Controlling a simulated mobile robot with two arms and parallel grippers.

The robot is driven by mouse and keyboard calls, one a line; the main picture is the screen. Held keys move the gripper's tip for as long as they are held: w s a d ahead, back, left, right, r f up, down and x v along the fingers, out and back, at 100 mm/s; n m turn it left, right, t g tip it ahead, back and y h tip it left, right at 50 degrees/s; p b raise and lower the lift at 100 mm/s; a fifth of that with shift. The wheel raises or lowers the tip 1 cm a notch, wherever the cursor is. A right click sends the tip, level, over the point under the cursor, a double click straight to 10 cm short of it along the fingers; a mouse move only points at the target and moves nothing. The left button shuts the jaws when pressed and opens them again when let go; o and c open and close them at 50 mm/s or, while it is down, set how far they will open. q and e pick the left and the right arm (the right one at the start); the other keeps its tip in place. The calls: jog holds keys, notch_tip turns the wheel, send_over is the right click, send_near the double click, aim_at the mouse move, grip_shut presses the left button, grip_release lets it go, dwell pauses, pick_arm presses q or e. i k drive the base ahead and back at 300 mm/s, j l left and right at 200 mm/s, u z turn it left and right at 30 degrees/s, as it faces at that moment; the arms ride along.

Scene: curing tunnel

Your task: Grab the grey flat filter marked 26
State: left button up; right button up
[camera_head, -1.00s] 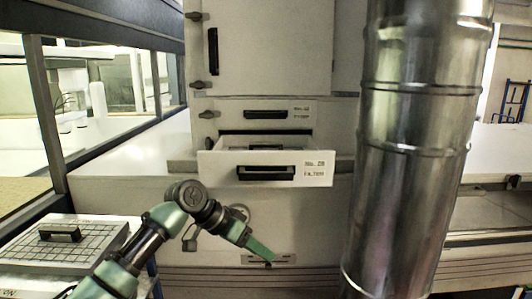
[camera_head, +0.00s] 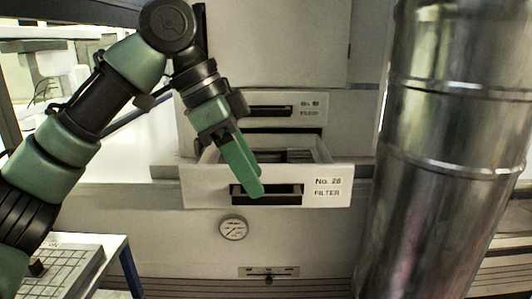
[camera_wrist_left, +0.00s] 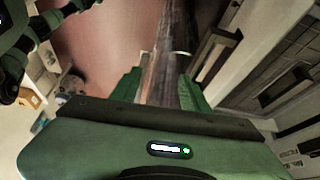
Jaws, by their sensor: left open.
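The drawer (camera_head: 200,188) labelled No. 26 or 28 FILTER, its last digit hard to read, stands pulled out from the white cabinet. Inside it lies a grey flat filter (camera_head: 285,155), mostly hidden by the drawer front and my gripper. In the left wrist view the filter shows at the right as a grey gridded panel (camera_wrist_left: 292,48) with a black handle. My left gripper (camera_head: 256,189) is open and empty, pointing down in front of the drawer in the head view. Its fingers also show in the left wrist view (camera_wrist_left: 160,88). My right gripper is out of view.
A large metal duct (camera_head: 445,150) stands close on the right. Another gridded panel (camera_head: 70,268) with a black handle lies on a stand at lower left. A closed drawer (camera_head: 308,104) sits above the open one. A round gauge (camera_head: 233,229) is below.

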aim_at(266, 160)
jog(key=i, duration=0.9)
